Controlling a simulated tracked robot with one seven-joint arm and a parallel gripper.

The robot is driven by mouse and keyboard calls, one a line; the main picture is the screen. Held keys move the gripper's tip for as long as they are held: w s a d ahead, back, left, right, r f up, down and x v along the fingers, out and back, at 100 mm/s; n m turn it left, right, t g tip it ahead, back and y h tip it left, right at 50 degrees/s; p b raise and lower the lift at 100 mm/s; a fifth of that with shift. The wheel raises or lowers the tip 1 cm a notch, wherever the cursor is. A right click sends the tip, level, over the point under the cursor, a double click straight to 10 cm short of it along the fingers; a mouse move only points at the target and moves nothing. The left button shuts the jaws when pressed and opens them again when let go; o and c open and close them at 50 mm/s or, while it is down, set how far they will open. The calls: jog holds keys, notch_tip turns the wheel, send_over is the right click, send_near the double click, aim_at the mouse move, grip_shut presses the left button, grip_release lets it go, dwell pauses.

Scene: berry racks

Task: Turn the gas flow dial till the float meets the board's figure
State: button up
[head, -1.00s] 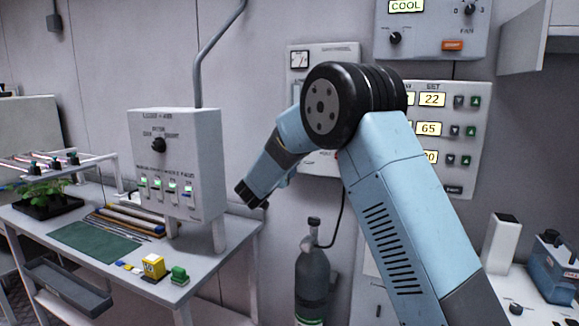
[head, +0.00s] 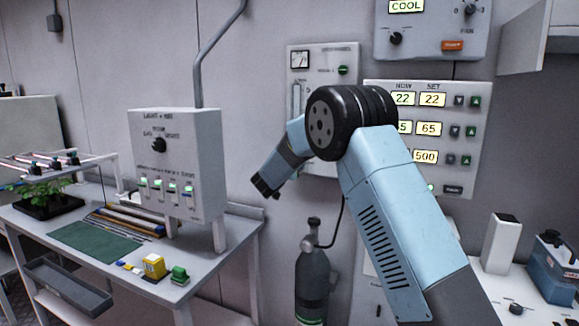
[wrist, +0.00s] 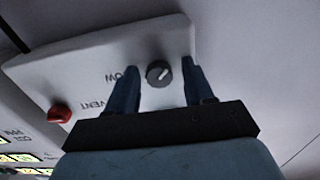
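A grey panel with a dial gauge (head: 299,59) hangs on the back wall, and a clear vertical tube (head: 297,97) shows on its face. The arm covers its lower part; I cannot make out the float. In the wrist view the dark round flow dial (wrist: 158,73) with a pale pointer mark sits on the panel beside upside-down lettering ending in "OW". My gripper (wrist: 160,66) is open, its two fingers on either side of the dial in the picture, with a gap to each. The head view shows my gripper (head: 265,188) small and side-on.
A red knob (wrist: 59,114) marked "VENT" is near the dial. A NOW/SET board (head: 473,170) with 22, 65 and 500 is on the right. A light control box (head: 205,150) stands left, and a gas cylinder (head: 313,270) stands below the panel.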

jog(key=c, duration=0.9)
jog(key=shift+a, duration=0.35)
jog(key=shift+d, duration=0.1)
